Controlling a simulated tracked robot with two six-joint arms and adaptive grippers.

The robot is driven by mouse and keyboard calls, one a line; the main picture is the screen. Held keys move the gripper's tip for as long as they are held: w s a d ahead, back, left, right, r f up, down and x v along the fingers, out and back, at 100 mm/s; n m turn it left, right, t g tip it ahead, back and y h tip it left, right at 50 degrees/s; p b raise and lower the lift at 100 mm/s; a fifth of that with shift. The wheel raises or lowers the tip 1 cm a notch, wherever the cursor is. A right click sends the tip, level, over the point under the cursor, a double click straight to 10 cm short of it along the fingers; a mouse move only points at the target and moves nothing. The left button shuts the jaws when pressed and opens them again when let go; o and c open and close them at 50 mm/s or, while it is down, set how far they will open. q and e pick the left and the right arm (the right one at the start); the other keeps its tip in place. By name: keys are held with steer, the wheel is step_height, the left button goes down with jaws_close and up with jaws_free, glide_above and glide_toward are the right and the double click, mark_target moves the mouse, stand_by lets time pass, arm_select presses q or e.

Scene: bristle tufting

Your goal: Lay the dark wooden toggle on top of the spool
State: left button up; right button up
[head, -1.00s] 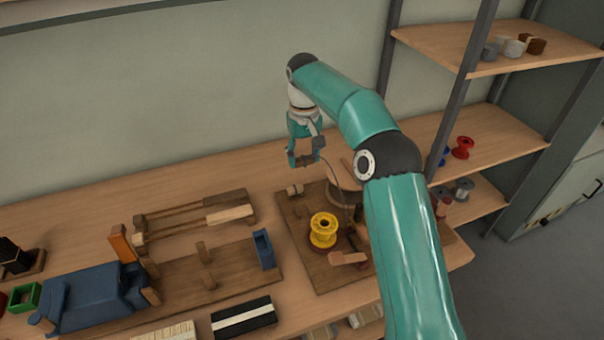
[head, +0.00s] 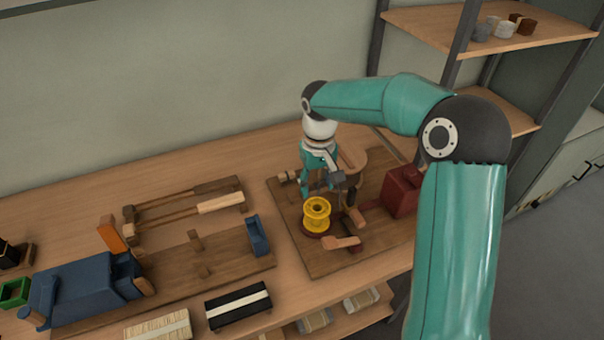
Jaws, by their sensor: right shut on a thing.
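The yellow spool (head: 317,212) stands upright on a dark red round base on the brown wooden board (head: 290,232), right of the picture's middle. My right gripper (head: 320,186) points down just behind and above the spool, with its fingertips close to the spool's top rim in the picture. It is shut on the dark wooden toggle, which is small and mostly hidden between the fingers. I cannot tell whether the toggle touches the spool. My left gripper is not in view.
A dark red block (head: 402,192) and a wooden lever (head: 341,243) are on the same board. A blue machine (head: 85,290) and a wooden frame with rods (head: 185,207) lie to the left. A black box with a white stripe (head: 238,305) is in front.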

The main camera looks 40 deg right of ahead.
mark_target(318, 200)
steer(key=shift+d+r, duration=0.1)
steer(key=shift+d, duration=0.15)
steer(key=shift+f+b, duration=0.2)
steer(key=shift+b, duration=0.1)
steer(key=shift+f+b, duration=1.3)
steer(key=shift+f, duration=0.35)
steer(key=shift+f, duration=0.1)
steer(key=shift+f+b, duration=0.3)
steer(key=shift+f, duration=0.05)
steer(key=shift+f, duration=0.25)
steer(key=shift+f+b, duration=0.4)
steer(key=shift+b, duration=0.05)
steer(key=shift+f, duration=0.4)
stand_by(0.5)
